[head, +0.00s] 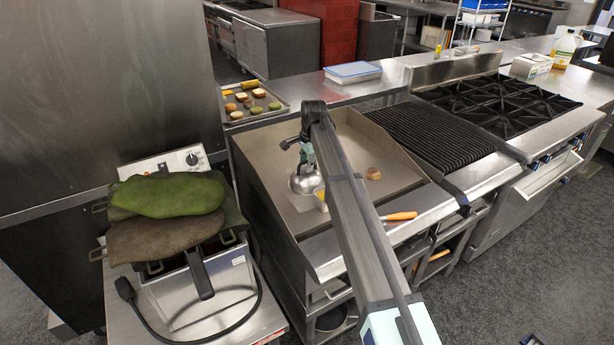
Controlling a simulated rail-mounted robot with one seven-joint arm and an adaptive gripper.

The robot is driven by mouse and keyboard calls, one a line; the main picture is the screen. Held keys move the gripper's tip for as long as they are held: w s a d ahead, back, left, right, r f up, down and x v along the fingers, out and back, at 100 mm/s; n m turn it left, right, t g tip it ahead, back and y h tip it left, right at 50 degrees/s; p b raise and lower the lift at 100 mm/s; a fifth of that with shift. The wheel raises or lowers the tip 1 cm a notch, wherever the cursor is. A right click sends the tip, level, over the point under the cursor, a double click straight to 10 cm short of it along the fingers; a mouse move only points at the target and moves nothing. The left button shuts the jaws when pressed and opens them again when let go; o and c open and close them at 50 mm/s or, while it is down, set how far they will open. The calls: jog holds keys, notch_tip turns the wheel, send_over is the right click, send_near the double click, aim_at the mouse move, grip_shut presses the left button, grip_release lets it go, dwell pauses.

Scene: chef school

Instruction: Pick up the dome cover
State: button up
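The dome cover (302,183) is a shiny metal dome on the flat griddle (270,160), left of my arm in the head view. Its right side is partly hidden by my arm. My gripper (307,160) points down at the top of the dome, close to its knob. The fingers are small and partly hidden, so I cannot tell whether they are open or shut, or touching the knob.
A small brown round item (373,173) sits on the griddle right of my arm. A yellow item (321,201) lies beside the dome. An orange-handled tool (399,216) lies at the griddle's front. A tray of buns (236,115) stands behind; a grooved grill (430,135) adjoins right.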

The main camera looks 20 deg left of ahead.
grip_shut()
jog(key=shift+r, duration=0.15)
